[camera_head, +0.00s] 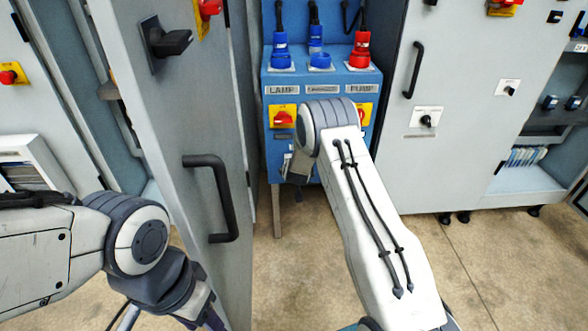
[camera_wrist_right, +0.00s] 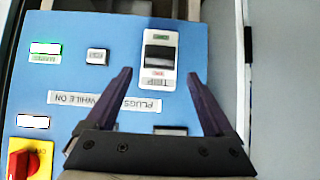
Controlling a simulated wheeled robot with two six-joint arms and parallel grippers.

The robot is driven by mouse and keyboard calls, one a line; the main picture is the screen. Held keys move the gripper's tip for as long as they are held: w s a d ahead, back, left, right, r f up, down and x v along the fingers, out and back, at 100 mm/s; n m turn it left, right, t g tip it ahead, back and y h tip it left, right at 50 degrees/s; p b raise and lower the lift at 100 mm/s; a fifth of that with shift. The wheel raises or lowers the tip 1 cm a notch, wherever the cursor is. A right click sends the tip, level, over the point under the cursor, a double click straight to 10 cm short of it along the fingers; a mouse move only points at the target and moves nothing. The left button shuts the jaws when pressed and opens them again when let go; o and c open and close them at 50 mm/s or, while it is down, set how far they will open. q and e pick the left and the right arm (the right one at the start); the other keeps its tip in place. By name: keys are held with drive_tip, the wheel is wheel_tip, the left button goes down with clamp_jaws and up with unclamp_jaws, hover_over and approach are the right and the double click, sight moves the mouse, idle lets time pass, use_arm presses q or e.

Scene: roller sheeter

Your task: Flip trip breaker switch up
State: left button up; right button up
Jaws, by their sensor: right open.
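The trip breaker (camera_wrist_right: 160,58) is a white housing with a dark switch on the blue panel, and its lettering appears upside down in the right wrist view. My right gripper (camera_wrist_right: 159,73) is open, its two dark fingers spread on either side of the breaker's lower part in the picture. Nothing is between the fingers, and I cannot tell if they touch the panel. In the head view my right arm reaches to the blue cabinet (camera_head: 323,88) and hides much of its lower front. My left gripper (camera_head: 203,312) is at the bottom edge, its fingertips out of frame.
A grey cabinet door with a black handle (camera_head: 222,198) stands between my left arm and the blue cabinet. Blue and red plugs (camera_head: 361,52) sit atop the blue cabinet. A red-and-yellow rotary switch (camera_head: 283,118) is left of my right arm. Grey cabinets stand right.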

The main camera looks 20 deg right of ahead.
drive_tip(key=shift+p+v, duration=0.4)
drive_tip(key=shift+v, duration=2.15)
